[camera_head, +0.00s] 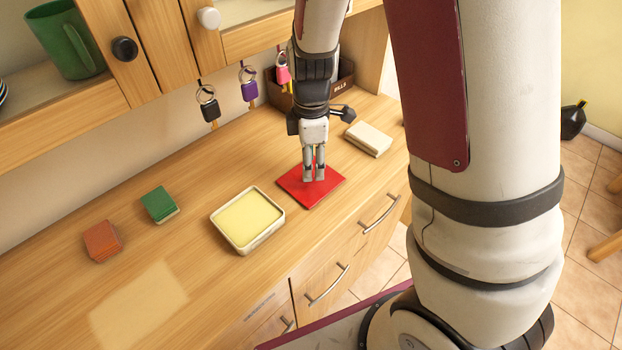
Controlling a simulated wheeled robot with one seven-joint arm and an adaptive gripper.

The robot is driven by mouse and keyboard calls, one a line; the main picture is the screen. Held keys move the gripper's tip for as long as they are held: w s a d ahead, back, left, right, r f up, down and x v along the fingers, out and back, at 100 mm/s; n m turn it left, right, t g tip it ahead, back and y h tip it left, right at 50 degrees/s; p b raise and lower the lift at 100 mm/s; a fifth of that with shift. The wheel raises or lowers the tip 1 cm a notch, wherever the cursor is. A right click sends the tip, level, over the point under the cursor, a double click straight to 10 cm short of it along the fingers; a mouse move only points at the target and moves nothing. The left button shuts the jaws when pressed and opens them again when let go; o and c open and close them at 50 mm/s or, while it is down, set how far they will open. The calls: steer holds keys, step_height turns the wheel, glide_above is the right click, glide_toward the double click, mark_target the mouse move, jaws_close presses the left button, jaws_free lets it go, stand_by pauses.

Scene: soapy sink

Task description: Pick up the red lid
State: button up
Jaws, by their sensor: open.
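The red lid (325,191) is a flat red square lying on the wooden counter, right of a square dish. My gripper (314,180) points down over the lid, with its fingertips at or just above the lid's upper middle part. The fingers look close together from this angle, but they are open. They cover part of the lid. I cannot tell whether the fingertips touch it.
A white-rimmed dish with yellow content (248,219) stands left of the lid. A pale block (368,138) lies behind right. Green (160,204) and orange-brown (103,241) sponge-like blocks lie left. A dark box (345,80) and hanging keys (208,106) are behind.

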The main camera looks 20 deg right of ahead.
mark_target(309, 194)
step_height(309, 194, down, 3)
steer(key=shift+d+f, duration=0.1)
steer(key=shift+f, duration=0.05)
jaws_close()
stand_by(0.4)
